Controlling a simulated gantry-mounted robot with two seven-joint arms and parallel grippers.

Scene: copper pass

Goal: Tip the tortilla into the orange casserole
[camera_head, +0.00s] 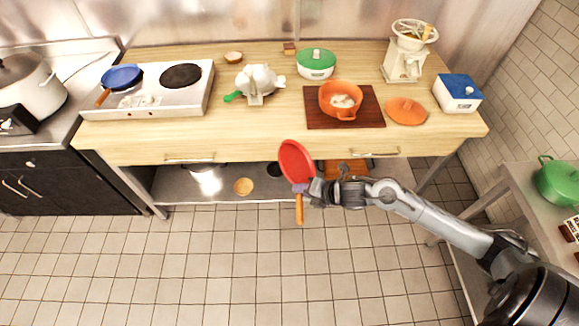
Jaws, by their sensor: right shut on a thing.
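My right gripper (311,189) is shut on the red pan (295,161), close to where its wooden handle (299,209) begins. The pan is in front of the table's front edge, clear of the tabletop, its red face in view with nothing seen on it. The orange casserole (326,101) stands open on a dark brown board, up and to the right of the pan. A pale, whitish piece (342,101) lies inside it; it may be the tortilla, but it is too small to be sure. My left gripper is not in view.
The orange lid (406,111) lies right of the brown board (371,117). A green-lidded white pot (316,64), a grinder (407,55) and a blue-and-white box (458,93) stand nearby. A hob with a blue pan (122,76) is at left. The tabletop's front left is clear.

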